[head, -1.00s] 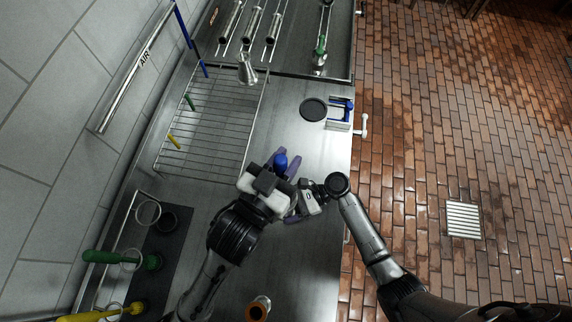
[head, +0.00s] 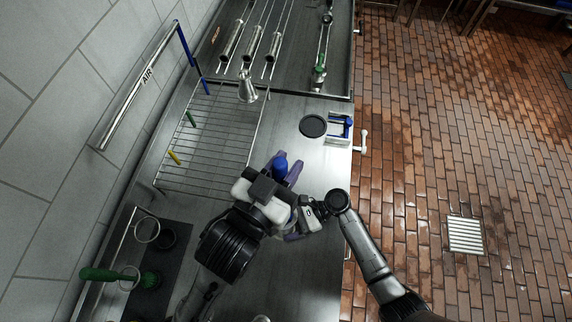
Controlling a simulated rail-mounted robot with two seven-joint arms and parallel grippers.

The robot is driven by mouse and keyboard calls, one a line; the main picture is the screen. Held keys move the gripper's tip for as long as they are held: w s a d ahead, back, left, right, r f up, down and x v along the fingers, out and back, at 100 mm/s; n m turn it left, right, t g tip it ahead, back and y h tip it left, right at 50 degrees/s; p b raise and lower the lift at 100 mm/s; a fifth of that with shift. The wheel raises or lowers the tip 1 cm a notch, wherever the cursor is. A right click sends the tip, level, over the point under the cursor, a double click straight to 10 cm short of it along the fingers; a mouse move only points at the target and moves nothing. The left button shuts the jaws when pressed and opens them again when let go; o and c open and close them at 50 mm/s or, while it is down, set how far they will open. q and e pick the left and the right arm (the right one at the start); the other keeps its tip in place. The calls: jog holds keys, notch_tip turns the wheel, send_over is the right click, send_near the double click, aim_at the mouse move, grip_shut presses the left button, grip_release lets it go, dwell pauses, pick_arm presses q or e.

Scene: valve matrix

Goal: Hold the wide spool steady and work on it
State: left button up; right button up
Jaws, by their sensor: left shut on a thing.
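My left gripper (head: 283,171) has purple fingers and reaches over the steel bench. It is shut on a blue-topped piece (head: 280,165) that sticks up between the fingers. Most of this piece is hidden, so I cannot tell whether it is the wide spool. My right arm comes in from the lower right, and its gripper (head: 293,236) sits close beside the left one. The right fingers are mostly covered by my left wrist, and I cannot tell whether they are open or shut.
A wire rack (head: 205,140) lies at the left of the bench. A green-handled brush (head: 110,274) lies by a dark mat (head: 172,255). Bare bench lies in front of the disc.

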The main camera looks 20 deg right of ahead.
pick_arm(q)
notch_tip(320, 180, up, 7)
dwell(0.6)
jog(key=shift+f, duration=0.15)
pick_arm(e)
jog(key=o, duration=0.8)
jog(key=v, duration=1.2)
